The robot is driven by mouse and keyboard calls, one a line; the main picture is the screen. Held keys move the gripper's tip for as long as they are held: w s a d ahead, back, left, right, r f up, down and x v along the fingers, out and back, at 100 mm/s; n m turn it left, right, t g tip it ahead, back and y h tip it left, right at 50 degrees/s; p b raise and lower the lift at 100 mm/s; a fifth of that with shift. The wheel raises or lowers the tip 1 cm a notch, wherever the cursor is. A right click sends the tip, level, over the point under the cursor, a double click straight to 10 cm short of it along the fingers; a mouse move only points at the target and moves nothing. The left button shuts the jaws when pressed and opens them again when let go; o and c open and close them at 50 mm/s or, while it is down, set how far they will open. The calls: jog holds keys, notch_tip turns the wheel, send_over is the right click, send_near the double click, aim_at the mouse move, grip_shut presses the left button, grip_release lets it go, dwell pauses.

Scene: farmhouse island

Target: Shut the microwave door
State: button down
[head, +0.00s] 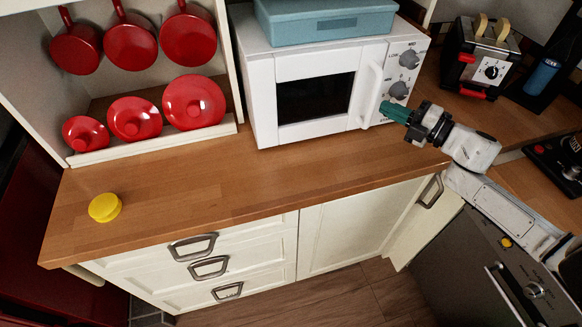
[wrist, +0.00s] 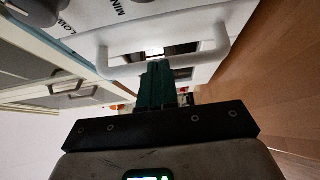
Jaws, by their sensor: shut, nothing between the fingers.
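The white microwave (head: 258,88) stands on the wooden counter. Its door (head: 315,130), with a dark window, looks flush or nearly flush with the knob panel in the head view; a small gap cannot be ruled out. The white upright handle (head: 366,95) is at the door's right side. My gripper (head: 384,107) has teal fingers, shut and empty, pointing left at the lower knob panel just right of the handle. In the wrist view the fingertips (wrist: 155,66) overlap the handle (wrist: 165,68); whether they touch it cannot be told.
A blue box (head: 325,22) lies on top of the microwave. A toaster (head: 482,60) stands to the right. Red pans and dishes (head: 193,102) fill the left shelf. A yellow lid (head: 105,207) lies on the counter, whose front is otherwise clear.

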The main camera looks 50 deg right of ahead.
jog(key=s+b, duration=0.2)
jog(key=s, duration=0.8)
dwell(0.5)
